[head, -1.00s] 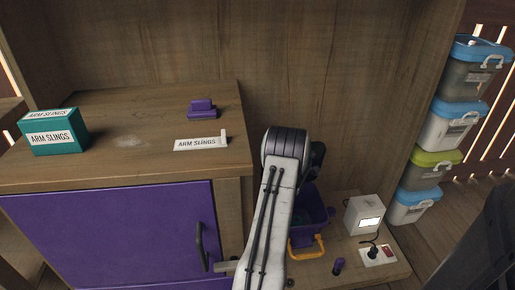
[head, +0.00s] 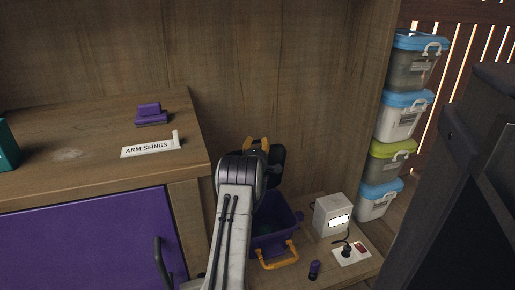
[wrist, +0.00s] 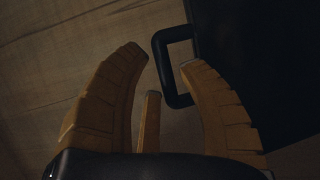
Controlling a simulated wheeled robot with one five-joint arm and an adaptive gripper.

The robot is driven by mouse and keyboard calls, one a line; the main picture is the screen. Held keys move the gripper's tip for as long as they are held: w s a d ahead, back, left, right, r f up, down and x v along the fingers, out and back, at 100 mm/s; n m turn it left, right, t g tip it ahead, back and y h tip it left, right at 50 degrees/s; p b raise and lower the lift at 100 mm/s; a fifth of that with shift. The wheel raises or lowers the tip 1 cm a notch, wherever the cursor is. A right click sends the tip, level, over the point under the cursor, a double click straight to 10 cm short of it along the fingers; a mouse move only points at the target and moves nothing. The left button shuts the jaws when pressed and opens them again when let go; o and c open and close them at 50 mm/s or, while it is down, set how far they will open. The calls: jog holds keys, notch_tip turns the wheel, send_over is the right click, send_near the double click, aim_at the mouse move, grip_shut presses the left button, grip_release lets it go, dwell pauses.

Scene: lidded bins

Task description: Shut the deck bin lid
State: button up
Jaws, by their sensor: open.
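The deck bin is a purple open-topped bin (head: 290,217) with a yellow-orange handle (head: 278,263) at its front, standing on the low wooden deck. My arm covers its left part, and its lid cannot be made out clearly in the head view. My gripper (head: 257,144) is above and behind the bin, its yellow-orange fingertips showing past my arm. In the wrist view my gripper (wrist: 165,75) is open. A black U-shaped handle (wrist: 160,65) on a dark panel (wrist: 255,60) lies beyond and partly between the fingers; I cannot tell whether they touch.
Stacked tubs (head: 398,115) stand further right. A purple-doored cabinet (head: 80,240) is at left.

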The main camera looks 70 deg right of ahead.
jog(key=shift+x, duration=0.8)
jog(key=shift+o, duration=0.3)
grip_shut()
